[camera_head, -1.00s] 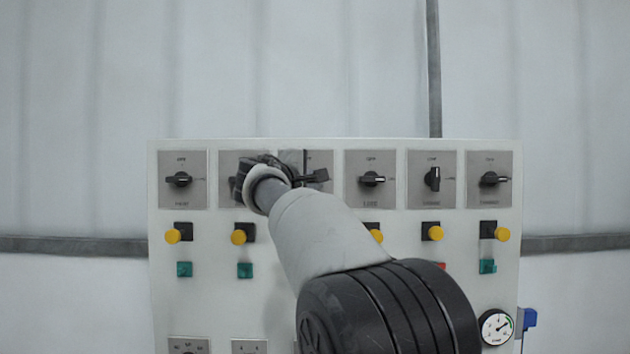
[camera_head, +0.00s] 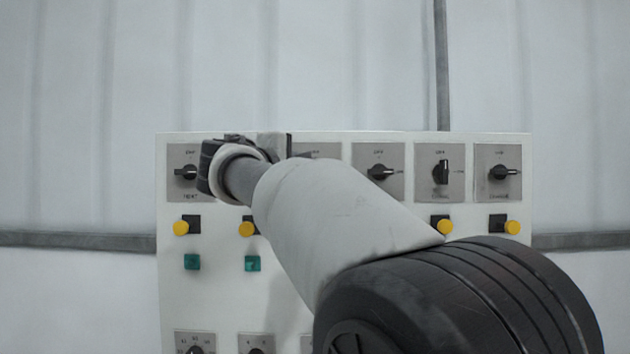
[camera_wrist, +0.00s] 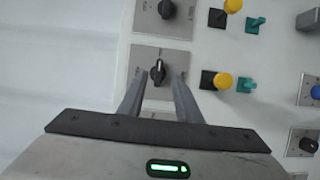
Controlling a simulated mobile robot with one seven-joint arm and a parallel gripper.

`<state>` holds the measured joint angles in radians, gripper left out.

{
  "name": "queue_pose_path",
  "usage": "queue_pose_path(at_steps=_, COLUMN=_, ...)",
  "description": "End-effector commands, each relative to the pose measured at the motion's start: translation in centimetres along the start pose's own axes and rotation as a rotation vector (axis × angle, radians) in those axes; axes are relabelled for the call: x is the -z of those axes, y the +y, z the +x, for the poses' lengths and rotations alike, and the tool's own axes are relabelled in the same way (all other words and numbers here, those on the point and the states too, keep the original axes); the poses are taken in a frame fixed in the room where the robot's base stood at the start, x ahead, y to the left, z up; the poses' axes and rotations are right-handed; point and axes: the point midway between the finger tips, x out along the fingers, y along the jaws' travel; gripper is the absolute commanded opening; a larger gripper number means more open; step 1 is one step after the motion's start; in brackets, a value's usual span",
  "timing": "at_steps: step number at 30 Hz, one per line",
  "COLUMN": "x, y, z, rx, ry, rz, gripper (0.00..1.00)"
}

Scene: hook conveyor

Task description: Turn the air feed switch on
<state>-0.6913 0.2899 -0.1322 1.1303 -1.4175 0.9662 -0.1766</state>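A row of black rotary switches runs along the top of the white control panel (camera_head: 345,137); the labels are too small to read, so I cannot tell which is the air feed. In the wrist view my gripper (camera_wrist: 158,77) is open, with one finger on each side of a black switch knob (camera_wrist: 157,72) on a grey plate. Gaps show between knob and fingers; whether they reach its depth is unclear. In the head view my arm hides the second switch and most of the third. The fifth knob (camera_head: 441,172) is vertical; the fourth knob (camera_head: 381,171) is horizontal.
Yellow buttons (camera_head: 247,229) and green switches (camera_head: 252,263) sit below the row. In the wrist view a neighbouring knob (camera_wrist: 166,9) is above the fingers, and a yellow button (camera_wrist: 221,81) is to the right. A plain wall (camera_head: 90,120) is behind.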

Motion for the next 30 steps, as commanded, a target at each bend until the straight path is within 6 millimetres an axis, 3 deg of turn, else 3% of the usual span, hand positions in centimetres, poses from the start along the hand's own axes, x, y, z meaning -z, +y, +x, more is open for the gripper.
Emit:
queue_pose_path(at_steps=6, x=0.1, y=-0.1, z=-4.8, rx=0.0, ry=0.004, rz=0.001, gripper=0.31)
queue_pose_path(at_steps=12, x=0.1, y=-0.1, z=-7.0, rx=0.001, ry=0.002, rz=0.001, gripper=0.31)
queue_pose_path(at_steps=30, x=-0.3, y=-0.1, z=-7.3, rx=0.009, ry=-0.001, rz=0.004, gripper=0.31)
